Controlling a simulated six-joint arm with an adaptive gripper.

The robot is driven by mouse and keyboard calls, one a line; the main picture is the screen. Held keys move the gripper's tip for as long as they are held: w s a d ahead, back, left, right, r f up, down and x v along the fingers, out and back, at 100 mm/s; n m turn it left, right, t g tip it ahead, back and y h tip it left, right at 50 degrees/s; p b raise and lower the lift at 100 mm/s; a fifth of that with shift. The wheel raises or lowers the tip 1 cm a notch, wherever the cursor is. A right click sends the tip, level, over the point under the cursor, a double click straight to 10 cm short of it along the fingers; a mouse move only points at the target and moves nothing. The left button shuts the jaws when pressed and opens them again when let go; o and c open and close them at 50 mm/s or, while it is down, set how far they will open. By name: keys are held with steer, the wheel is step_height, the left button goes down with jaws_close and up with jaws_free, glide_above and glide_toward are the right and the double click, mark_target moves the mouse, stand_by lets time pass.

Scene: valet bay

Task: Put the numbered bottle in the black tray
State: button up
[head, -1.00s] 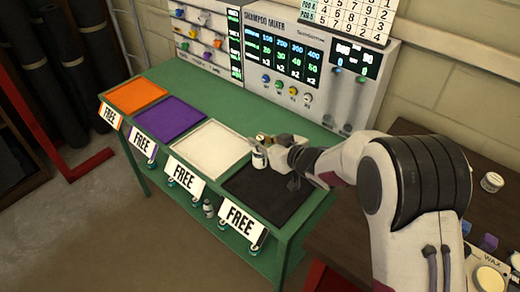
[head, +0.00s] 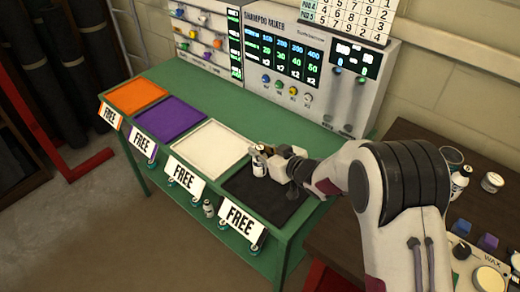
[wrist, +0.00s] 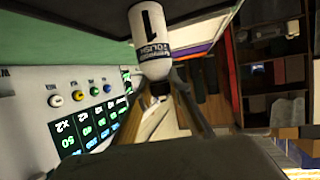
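The numbered bottle (wrist: 152,38) is white with a dark cap, and its label shows a "1" and "POLISH" in the wrist view. In the head view the bottle (head: 259,168) is upright over the far left part of the black tray (head: 268,200). My gripper (head: 262,152) is at the bottle's top, with its fingers around the cap end, and appears shut on it. In the wrist view the bottle's base is close to the dark tray surface (wrist: 85,14); I cannot tell for sure whether it touches.
The white tray (head: 210,148), purple tray (head: 170,119) and orange tray (head: 137,95) lie empty along the green bench (head: 240,110). "FREE" signs (head: 241,221) stand along the front. The shampoo mixer (head: 310,65) is behind. A brown table (head: 400,130) at right holds other containers.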

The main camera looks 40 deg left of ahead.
steer(key=shift+o, duration=1.3)
steer(key=shift+d+r, duration=0.1)
steer(key=shift+r, duration=0.1)
steer(key=v, duration=1.1)
steer(key=shift+d+r, duration=0.2)
steer(key=shift+d, duration=0.15)
